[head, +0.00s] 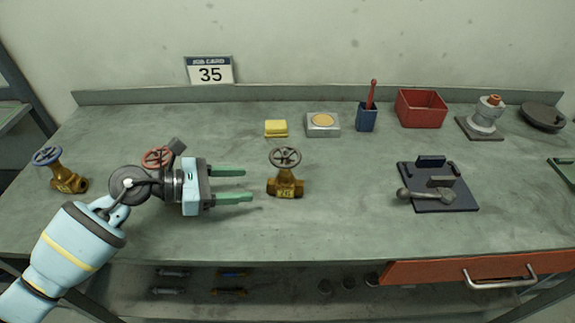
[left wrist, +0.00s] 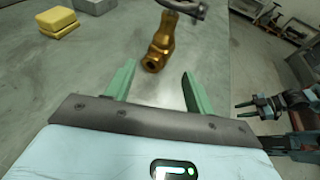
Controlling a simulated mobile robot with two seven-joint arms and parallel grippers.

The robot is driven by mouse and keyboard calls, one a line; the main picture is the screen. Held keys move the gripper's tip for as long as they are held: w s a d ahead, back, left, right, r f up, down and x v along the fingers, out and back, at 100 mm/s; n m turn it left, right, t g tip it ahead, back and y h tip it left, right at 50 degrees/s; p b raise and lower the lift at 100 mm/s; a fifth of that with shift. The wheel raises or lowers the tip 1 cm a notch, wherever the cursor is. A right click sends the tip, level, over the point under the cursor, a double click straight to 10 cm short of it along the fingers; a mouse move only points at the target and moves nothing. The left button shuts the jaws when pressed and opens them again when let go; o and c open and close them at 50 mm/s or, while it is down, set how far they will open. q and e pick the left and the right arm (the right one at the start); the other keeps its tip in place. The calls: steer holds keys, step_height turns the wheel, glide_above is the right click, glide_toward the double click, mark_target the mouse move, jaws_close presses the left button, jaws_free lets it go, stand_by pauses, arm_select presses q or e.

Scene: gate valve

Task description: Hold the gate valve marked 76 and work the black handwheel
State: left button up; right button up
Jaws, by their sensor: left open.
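A brass gate valve (head: 287,188) with a black handwheel (head: 285,157) stands upright mid-bench; I cannot read its marking. Its brass body (left wrist: 160,46) shows beyond my fingers in the left wrist view, the wheel cut by the top edge. My left gripper (head: 249,184) is open and empty, green fingers pointing right at the valve, a short gap short of it. A valve with a red handwheel (head: 156,156) is mostly hidden behind my left wrist. A valve with a blue handwheel (head: 47,156) stands at far left. My right gripper (left wrist: 258,104) shows small in the left wrist view.
A job card (head: 210,70) reads 35. Behind are a yellow block (head: 276,129), a grey box (head: 323,125), a blue cup (head: 366,118) and a red bin (head: 421,109). A dark plate with a lever (head: 440,198) lies right. The bench between valve and plate is clear.

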mark_target(275, 185)
arm_select(q)
steer(key=shift+s+d, duration=0.15)
steer(key=shift+d+f, duration=0.1)
steer(key=shift+d, duration=0.2)
steer(key=x, duration=0.7)
steer(key=shift+f+b, duration=0.1)
steer(key=shift+b, duration=0.3)
steer(key=shift+x, duration=0.9)
arm_select(e)
steer(key=shift+s+f, duration=0.3)
steer(key=shift+f, duration=0.25)
steer(key=shift+s, duration=0.1)
arm_select(q)
steer(key=c, duration=0.6)
steer(key=shift+c, duration=0.3)
arm_select(e)
steer(key=shift+o, duration=0.3)
